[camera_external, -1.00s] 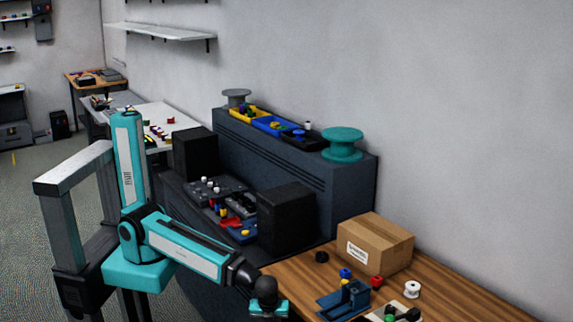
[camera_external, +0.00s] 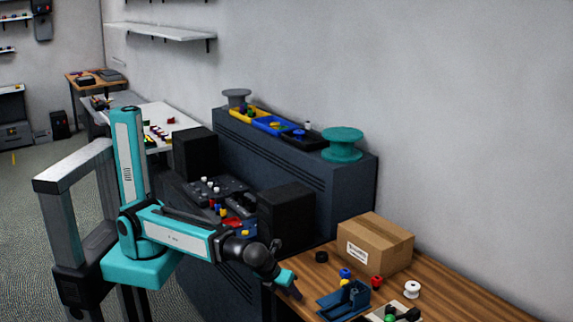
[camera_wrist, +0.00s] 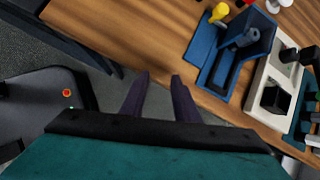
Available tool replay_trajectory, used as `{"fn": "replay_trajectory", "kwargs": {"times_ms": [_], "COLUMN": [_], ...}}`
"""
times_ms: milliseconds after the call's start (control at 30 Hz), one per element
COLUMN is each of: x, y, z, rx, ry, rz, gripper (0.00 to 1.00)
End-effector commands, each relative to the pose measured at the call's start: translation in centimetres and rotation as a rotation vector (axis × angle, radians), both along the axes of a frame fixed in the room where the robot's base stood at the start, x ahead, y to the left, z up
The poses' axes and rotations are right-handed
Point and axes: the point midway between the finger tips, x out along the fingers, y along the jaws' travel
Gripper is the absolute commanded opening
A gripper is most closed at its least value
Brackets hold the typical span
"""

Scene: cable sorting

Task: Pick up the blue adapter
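A small blue piece, which looks like the blue adapter (camera_external: 345,273), stands on the wooden table just behind a small yellow piece (camera_external: 344,283). The yellow piece also shows there (camera_wrist: 218,13). My gripper (camera_external: 298,293) is at the table's left edge, left of and apart from the adapter. In the wrist view its two dark fingers (camera_wrist: 160,78) are apart with nothing between them.
A dark blue holder (camera_external: 328,302) stands on the table (camera_external: 470,301) in front of the adapter. A red piece (camera_external: 376,282), a white spool (camera_external: 412,289), a black ring (camera_external: 321,257) and a cardboard box (camera_external: 375,243) are nearby. A black box (camera_external: 286,217) stands left of the table.

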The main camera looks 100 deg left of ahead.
Motion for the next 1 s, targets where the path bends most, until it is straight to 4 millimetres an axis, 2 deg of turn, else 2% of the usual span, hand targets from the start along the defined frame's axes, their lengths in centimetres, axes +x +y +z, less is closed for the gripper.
{"fn": "replay_trajectory", "kwargs": {"times_ms": [267,400,600,800,1000], "x": [3.7,5.8,8.4,10.7,12.5], "y": [5.5,8.4,11.7,13.8,14.6], "z": [0.7,1.6,3.3,4.8,5.8], "rx": [0.187,0.307,0.478,0.645,0.79], "ry": [-0.151,-0.24,-0.352,-0.44,-0.499], "rz": [0.006,-0.009,-0.06,-0.146,-0.252], "gripper": [0.28,0.28,0.28,0.28,0.28]}}
